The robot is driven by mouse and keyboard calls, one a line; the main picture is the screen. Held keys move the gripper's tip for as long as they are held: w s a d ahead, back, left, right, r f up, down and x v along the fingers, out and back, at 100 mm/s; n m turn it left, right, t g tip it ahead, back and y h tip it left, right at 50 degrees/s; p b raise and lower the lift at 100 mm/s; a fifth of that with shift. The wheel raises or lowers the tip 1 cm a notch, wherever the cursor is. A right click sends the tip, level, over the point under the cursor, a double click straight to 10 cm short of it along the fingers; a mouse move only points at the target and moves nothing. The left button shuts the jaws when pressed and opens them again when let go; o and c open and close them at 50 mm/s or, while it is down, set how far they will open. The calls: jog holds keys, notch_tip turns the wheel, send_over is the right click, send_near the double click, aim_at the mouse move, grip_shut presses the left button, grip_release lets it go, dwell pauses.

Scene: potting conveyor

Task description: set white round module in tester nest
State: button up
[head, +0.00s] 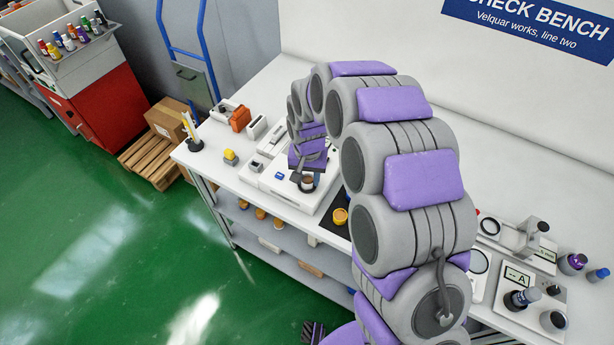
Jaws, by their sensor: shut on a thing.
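My gripper (304,182) is at the end of my arm, low over the front part of the white tester (270,186) on the bench. It is shut on a small round piece, which I take for the white round module (307,185). Its side looks pale and its top brownish. The fingers partly cover it. The tester has a small blue patch (279,176) on its top. The nest is hidden or too small to make out, and I cannot tell whether the module touches the tester.
An orange round piece (340,216) sits on a black mat (328,226) right of the tester, partly behind my arm. A yellow-topped piece (230,156) and an orange box (240,119) stand to the left. Instruments (518,278) fill the bench's right end.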

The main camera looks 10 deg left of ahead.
aim_at(307, 180)
jog(key=o, duration=1.1)
jog(key=shift+a+f, duration=0.1)
jog(key=shift+a, duration=0.1)
jog(key=shift+d+r, duration=0.1)
jog(key=shift+r, duration=0.45)
notch_tip(307, 180, up, 11)
jog(key=shift+r+p, duration=0.1)
jog(key=shift+p, duration=1)
